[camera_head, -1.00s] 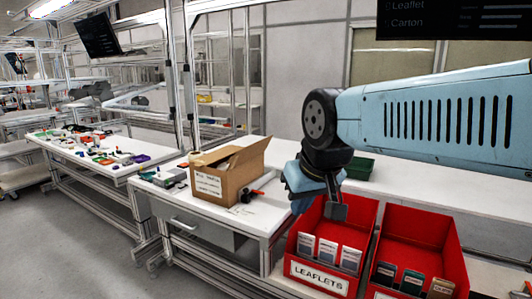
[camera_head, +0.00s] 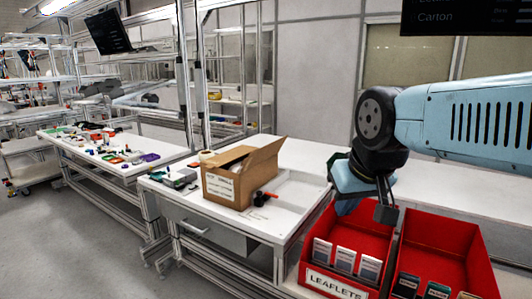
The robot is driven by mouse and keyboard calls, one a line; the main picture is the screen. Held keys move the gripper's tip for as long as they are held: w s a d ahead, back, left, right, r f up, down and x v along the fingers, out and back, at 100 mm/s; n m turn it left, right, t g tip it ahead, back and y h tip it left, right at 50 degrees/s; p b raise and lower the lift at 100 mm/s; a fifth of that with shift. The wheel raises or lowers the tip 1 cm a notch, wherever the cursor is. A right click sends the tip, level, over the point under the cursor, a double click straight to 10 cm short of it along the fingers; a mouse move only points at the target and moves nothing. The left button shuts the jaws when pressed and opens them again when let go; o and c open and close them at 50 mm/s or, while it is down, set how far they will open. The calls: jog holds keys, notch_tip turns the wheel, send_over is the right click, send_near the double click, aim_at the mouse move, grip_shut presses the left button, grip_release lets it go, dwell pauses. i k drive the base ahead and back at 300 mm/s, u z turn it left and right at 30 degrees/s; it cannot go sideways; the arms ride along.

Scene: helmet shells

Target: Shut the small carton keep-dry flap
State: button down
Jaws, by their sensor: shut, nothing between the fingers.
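A small brown carton (camera_head: 226,190) with a white label stands upright on the white bench left of centre. One flap (camera_head: 265,160) on its right side stands up, tilted outward to the right. Another tan panel (camera_head: 228,157) lies low across the left part of the top. I cannot tell which one is the keep-dry flap. My gripper (camera_head: 386,213) is shut and empty, pointing down over the red bins. It is well to the right of the carton and touches nothing that I can see.
A red leaflets bin (camera_head: 333,284) holds several small packs, with a second red bin (camera_head: 440,245) to its right. Bench between carton and bins is mostly clear.

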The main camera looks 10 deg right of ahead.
aim_at(257, 157)
jog(key=i, duration=0.9)
jog(key=u, duration=0.1)
